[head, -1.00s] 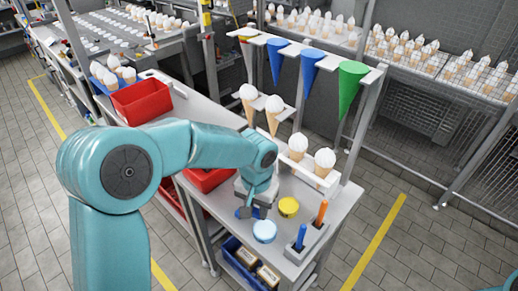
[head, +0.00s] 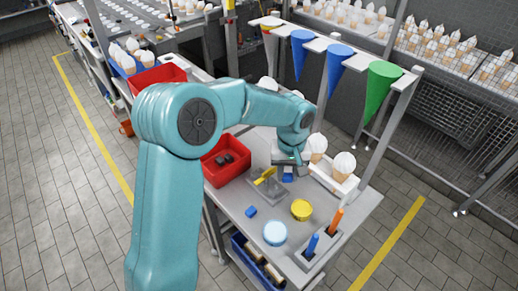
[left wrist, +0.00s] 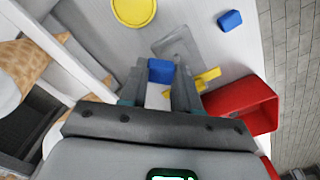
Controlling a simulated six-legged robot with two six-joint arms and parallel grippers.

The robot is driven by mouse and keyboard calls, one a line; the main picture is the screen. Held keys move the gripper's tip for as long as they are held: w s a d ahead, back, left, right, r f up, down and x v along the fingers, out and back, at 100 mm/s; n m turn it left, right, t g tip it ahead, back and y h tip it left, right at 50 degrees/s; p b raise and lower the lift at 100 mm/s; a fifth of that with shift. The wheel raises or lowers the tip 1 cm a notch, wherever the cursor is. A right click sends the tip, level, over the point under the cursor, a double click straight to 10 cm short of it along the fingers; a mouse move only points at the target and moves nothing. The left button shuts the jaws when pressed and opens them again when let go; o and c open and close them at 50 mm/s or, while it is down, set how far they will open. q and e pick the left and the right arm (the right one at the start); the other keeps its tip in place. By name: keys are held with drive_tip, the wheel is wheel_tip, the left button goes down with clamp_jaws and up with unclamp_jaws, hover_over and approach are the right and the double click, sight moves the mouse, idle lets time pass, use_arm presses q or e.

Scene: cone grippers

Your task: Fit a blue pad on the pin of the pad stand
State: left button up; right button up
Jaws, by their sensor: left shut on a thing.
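My left gripper (head: 287,170) is shut on a small blue pad (head: 288,176), which also shows between its fingers in the left wrist view (left wrist: 161,70). A flat grey plate with a yellow upright part (head: 266,177), apparently the pad stand (head: 262,193), lies on the bench just left of the gripper. In the left wrist view the plate (left wrist: 178,44) is beyond the fingertips and the yellow part (left wrist: 207,78) is beside the right finger. I cannot make out its pin. A second blue pad (head: 250,211) lies loose on the bench. My right gripper is not seen.
A red bin (head: 226,160) with dark pieces stands left of the plate. A yellow disc (head: 301,209), a light blue disc (head: 275,233) and a holder with blue and orange sticks (head: 321,246) are at the front.

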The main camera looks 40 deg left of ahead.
use_arm(q)
drive_tip(key=a+n, duration=0.1)
drive_tip(key=a, duration=0.1)
drive_tip(key=a+n, duration=0.1)
drive_tip(key=n, duration=0.1)
drive_tip(key=a+n, duration=0.1)
drive_tip(key=a, duration=0.1)
drive_tip(key=shift+w+a+r+n, duration=0.2)
drive_tip(key=shift+a+r+n, duration=0.1)
drive_tip(key=shift+a, duration=0.05)
drive_tip(key=a+n, duration=0.1)
drive_tip(key=s+a+n, duration=0.1)
drive_tip(key=a+n, duration=0.1)
drive_tip(key=a, duration=0.1)
drive_tip(key=shift+s+r+n, duration=0.15)
drive_tip(key=shift+r+n, duration=0.15)
drive_tip(key=shift+r, duration=0.1)
drive_tip(key=shift+a, duration=0.4)
drive_tip(key=shift+d, duration=0.2)
drive_tip(key=shift+a, duration=0.1)
